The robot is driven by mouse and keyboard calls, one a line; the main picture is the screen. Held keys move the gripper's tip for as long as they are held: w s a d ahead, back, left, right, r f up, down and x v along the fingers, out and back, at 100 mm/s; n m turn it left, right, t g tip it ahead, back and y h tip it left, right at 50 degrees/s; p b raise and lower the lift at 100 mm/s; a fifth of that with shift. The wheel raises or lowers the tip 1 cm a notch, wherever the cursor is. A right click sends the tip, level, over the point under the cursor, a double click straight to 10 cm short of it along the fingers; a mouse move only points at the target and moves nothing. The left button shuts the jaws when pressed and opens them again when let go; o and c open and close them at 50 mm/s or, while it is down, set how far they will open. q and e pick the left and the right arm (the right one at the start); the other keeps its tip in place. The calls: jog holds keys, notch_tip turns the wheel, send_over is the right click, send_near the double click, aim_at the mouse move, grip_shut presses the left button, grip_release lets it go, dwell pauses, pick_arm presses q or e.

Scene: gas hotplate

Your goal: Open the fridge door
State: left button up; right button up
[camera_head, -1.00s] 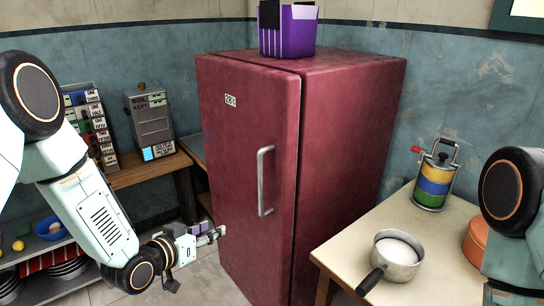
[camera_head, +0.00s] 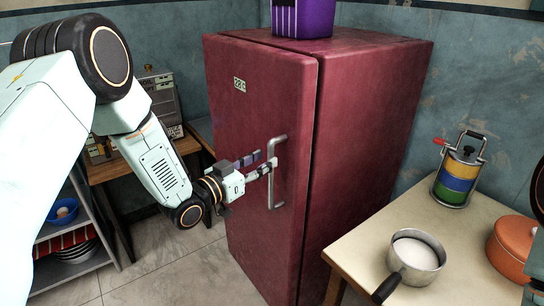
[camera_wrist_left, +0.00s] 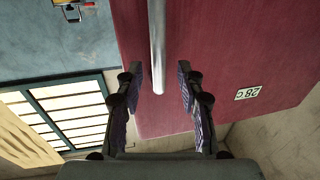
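The dark red fridge (camera_head: 262,110) stands in the middle of the head view with its door shut. A vertical metal handle (camera_head: 277,185) is on the right side of the door. My left gripper (camera_head: 272,165) is at the upper part of the handle. In the left wrist view, the two fingers of my left gripper (camera_wrist_left: 160,90) are apart, and the handle (camera_wrist_left: 157,45) shows in the gap between them. The fingers do not appear closed on it. My right gripper is not visible; only a part of my right arm shows at the right edge.
A table (camera_head: 350,257) at the right holds a saucepan (camera_head: 415,258), a striped canister (camera_head: 458,180) and an orange pot (camera_head: 510,250). A purple box (camera_head: 306,18) sits on the fridge. Shelves stand at the left. The floor before the door looks clear.

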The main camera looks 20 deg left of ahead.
aim_at(271, 157)
pick_arm(q)
jog(key=x, duration=0.3)
jog(key=shift+d+r, duration=0.1)
jog(key=shift+d, duration=0.3)
jog(key=shift+w+a+f, duration=0.25)
jog(key=shift+w, duration=0.1)
jog(key=shift+c, duration=0.5)
jog(key=shift+s+d+r, duration=0.15)
jog(key=shift+s, duration=0.05)
jog(key=c, duration=0.4)
jog(key=shift+w, duration=0.1)
grip_shut()
jog(key=shift+f, duration=0.25)
